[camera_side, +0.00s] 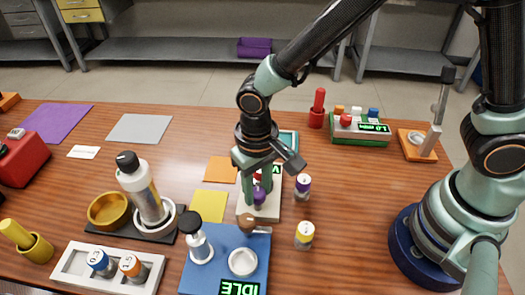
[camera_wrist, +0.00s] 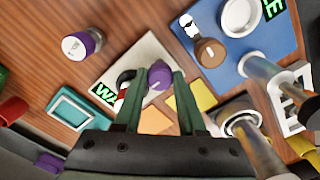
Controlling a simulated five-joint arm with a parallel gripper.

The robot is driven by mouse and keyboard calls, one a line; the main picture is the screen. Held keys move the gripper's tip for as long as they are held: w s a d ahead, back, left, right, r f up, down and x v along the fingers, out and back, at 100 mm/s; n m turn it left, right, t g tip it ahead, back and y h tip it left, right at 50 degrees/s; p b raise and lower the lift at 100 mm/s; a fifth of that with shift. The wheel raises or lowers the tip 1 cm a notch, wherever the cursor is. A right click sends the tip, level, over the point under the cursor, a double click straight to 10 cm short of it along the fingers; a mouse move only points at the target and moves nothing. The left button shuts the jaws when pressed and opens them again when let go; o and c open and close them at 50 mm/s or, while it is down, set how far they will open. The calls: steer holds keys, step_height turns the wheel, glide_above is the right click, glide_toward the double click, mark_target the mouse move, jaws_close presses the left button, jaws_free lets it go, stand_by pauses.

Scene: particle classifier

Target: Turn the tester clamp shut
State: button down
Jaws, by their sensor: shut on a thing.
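The tester (camera_side: 245,210) is a pale block with a green-lit display, partly hidden under my gripper in the side view. A black and red part (camera_wrist: 124,84) sits beside the knob, partly hidden.
Purple-banded (camera_side: 303,186) and yellow-banded (camera_side: 305,235) vials stand close right of the tester. A blue station (camera_side: 205,273) with a brown knob (camera_side: 247,222) lies in front. A bottle (camera_side: 143,190) stands left. The table between the vials and my base is clear.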

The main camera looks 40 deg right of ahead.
mark_target(258, 191)
steer(key=shift+w+r, duration=0.1)
steer(key=shift+r, duration=0.05)
steer(key=shift+c, duration=2.4)
jaws_free()
step_height(258, 191, up, 12)
steer(key=d+r+t, duration=0.2)
steer(key=d+r, duration=0.1)
steer(key=d, duration=0.7)
steer(key=s+d+r+t, duration=0.1)
steer(key=d+r+t, duration=0.2)
steer(key=d, duration=0.8)
steer(key=shift+d+r+t, duration=0.3)
steer(key=shift+r, duration=0.05)
